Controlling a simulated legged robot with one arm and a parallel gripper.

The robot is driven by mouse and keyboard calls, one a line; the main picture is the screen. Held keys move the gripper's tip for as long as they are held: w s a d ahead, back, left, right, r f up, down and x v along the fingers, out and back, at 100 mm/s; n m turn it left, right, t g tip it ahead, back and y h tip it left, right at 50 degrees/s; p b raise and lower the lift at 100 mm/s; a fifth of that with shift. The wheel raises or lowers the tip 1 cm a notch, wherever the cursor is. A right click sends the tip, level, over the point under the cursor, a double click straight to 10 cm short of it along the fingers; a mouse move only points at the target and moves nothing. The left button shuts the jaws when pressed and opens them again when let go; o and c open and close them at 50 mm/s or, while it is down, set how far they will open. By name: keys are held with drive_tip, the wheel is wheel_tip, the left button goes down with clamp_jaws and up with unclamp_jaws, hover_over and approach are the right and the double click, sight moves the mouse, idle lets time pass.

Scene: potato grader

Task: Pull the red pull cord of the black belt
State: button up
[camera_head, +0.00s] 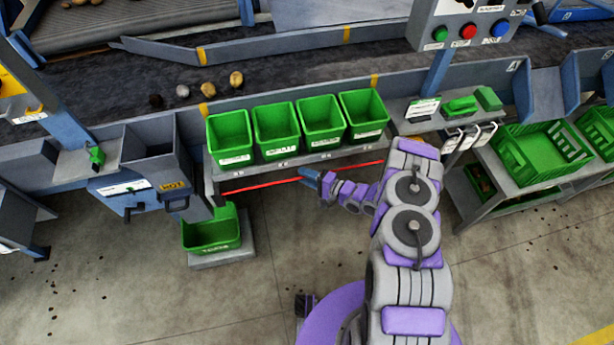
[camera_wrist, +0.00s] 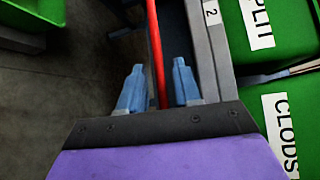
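The red pull cord (camera_head: 262,186) runs taut along the front, below the shelf of green bins. The black belt (camera_head: 310,65) lies behind those bins. My gripper (camera_head: 309,175) is at the middle of the cord. In the wrist view, the red cord (camera_wrist: 155,45) passes between the two blue fingers of my gripper (camera_wrist: 158,66). The fingers are open, with a gap on each side of the cord. I cannot tell how deep the cord sits between them.
Green bins (camera_head: 228,138) stand on a grey shelf above the cord. A lower green bin (camera_head: 212,234) stands on the left. A control box (camera_head: 467,28) with coloured buttons is at the upper right. Green crates (camera_head: 541,155) sit on the right. The floor (camera_head: 295,255) in front is mostly clear.

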clamp_jaws()
idle(0.4)
